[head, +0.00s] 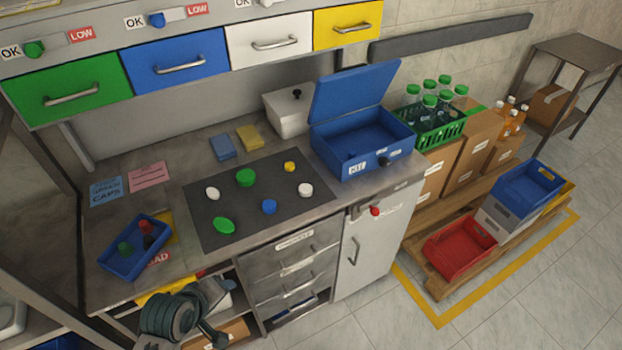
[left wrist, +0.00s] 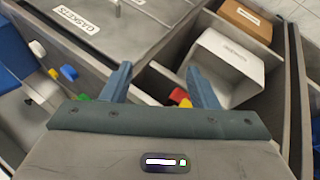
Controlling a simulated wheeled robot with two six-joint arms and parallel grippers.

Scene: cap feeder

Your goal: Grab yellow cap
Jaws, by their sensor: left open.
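The yellow cap (head: 290,166) lies on the dark mat (head: 200,222) on the workbench, toward the mat's back right. A large green cap (head: 245,177) is to its left and a white cap (head: 306,190) is in front of it. A blue cap (head: 269,207), another white cap (head: 212,193) and another green cap (head: 224,225) also lie on the mat. My left gripper (left wrist: 160,85) is open, with nothing between its fingers. It is low in front of the bench, well away from the yellow cap. My right gripper is not in view.
A blue tray (head: 118,267) with a green and a red piece sits at the bench's front left. An open blue box (head: 363,163) stands right of the mat. Below the bench, the left wrist view shows a white box (left wrist: 226,67) and small red and yellow pieces in compartments.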

